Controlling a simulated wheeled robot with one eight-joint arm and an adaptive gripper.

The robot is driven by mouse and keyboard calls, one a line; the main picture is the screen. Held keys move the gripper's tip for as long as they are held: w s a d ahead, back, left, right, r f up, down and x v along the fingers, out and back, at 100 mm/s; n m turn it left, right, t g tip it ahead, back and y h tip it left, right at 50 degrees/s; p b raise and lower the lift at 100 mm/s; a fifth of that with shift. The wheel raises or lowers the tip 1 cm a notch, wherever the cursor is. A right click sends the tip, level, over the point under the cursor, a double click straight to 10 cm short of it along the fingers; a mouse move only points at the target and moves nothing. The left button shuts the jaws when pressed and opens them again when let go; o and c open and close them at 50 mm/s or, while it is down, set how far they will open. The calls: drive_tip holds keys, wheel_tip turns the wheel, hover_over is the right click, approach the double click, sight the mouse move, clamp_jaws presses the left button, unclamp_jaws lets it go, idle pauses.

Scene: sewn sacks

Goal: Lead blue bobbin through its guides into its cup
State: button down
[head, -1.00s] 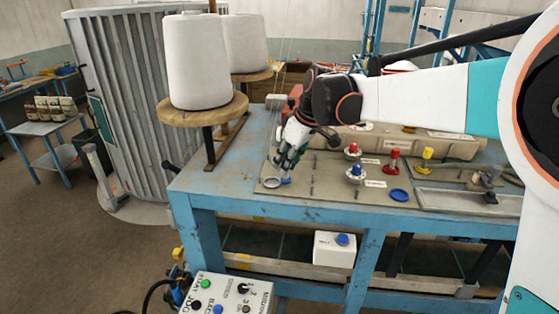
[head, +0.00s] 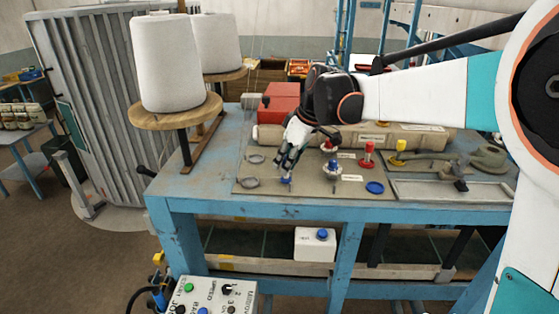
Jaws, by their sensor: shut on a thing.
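My gripper (head: 286,172) points down over the grey-brown mat (head: 300,188) and is shut on the blue bobbin (head: 286,181), of which only a small blue part shows below the fingers. The bobbin is close above or on the mat; I cannot tell which. A flat blue round piece (head: 375,187), possibly the blue cup, lies on the mat to the right. A white-and-blue fitting (head: 331,171), possibly a guide, stands between the two. A similar white-and-red fitting (head: 329,146) stands behind it. Any thread is too fine to make out.
A grey ring (head: 250,183) lies left of my gripper, another (head: 256,159) behind it. A red bobbin (head: 368,155) and yellow bobbin (head: 400,152) stand to the right. A metal tray (head: 450,190) lies farther right. Large white cones (head: 165,65) stand on the left.

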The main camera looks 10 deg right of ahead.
drive_tip(key=shift+s+d+p, duration=0.15)
drive_tip(key=shift+s+d, duration=0.2)
drive_tip(key=shift+d, duration=1.3)
drive_tip(key=shift+s+d+p, duration=0.15)
drive_tip(key=shift+s+d, duration=0.15)
drive_tip(key=shift+d, duration=1.4)
drive_tip(key=shift+s+d+p, duration=0.15)
drive_tip(key=shift+s+d, duration=0.2)
drive_tip(key=shift+d, duration=1.3)
drive_tip(key=shift+s+d+b, duration=0.2)
drive_tip(key=shift+s+d, duration=0.3)
drive_tip(key=shift+d, duration=2)
drive_tip(key=shift+s+d+b, duration=0.25)
drive_tip(key=shift+s+d, duration=0.25)
drive_tip(key=shift+d, duration=1.95)
drive_tip(key=shift+s+d+b, duration=0.2)
drive_tip(key=shift+s+d, duration=0.3)
drive_tip(key=shift+d, duration=2)
drive_tip(key=shift+a+f+b, duration=0.1)
drive_tip(key=shift+f+b, duration=0.35)
drive_tip(key=shift+f, duration=0.15)
drive_tip(key=c, duration=1.4)
unclamp_jaws()
drive_tip(key=shift+o, duration=0.2)
drive_tip(key=v, duration=1.2)
